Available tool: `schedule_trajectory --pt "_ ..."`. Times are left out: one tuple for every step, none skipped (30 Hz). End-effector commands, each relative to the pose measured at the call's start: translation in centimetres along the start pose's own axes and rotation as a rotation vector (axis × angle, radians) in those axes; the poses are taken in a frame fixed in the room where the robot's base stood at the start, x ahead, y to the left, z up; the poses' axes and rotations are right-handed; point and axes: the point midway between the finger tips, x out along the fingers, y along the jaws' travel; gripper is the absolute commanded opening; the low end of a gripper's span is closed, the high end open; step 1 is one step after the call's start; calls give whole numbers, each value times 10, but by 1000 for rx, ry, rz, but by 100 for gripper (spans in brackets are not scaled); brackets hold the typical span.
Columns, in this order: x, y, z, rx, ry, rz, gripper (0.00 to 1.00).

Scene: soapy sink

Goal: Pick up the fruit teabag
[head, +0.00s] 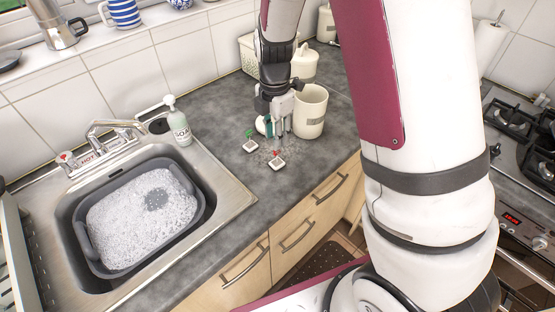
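Two small white square teabags lie on the grey worktop in the head view. One teabag (250,147) has a green tag. The other teabag (277,162) has a red tag and lies nearer the front edge. I cannot read on either which one is fruit. My gripper (279,132) points down just behind the two teabags, above the worktop. Its fingers look apart, with no teabag between them. Its exact height above the worktop is hard to tell.
A cream canister (310,112) stands close to the right of my gripper. A rounded white item (263,125) is partly hidden behind my gripper. A soap bottle (179,122) stands by the sink, which holds a grey basin (187,214) of suds. The worktop left of the teabags is clear.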

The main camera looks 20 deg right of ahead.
Motion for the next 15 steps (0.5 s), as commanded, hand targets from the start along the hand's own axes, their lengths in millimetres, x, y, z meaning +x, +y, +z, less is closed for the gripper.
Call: schedule_trajectory --pt "6 -1 0 0 0 -2 32" --pt "9 -1 0 0 0 -3 32" --pt "12 -1 0 0 -1 -2 32" --pt "14 -1 0 1 -1 0 32" --pt "15 0 0 1 -1 0 32" --pt "16 -1 0 1 -1 0 32" --pt "18 -1 0 1 -1 0 32" --pt "20 -2 0 0 0 -1 32" --pt "23 -3 0 0 -1 -3 32" --pt "26 -4 0 1 -1 -3 32" --pt "30 -6 0 2 -1 -3 32" --pt "35 -8 0 1 -1 -5 32" --pt "39 -8 0 2 -1 -3 32" --pt "43 -10 0 0 -1 -4 32" --pt "48 -11 0 2 -1 -3 32"
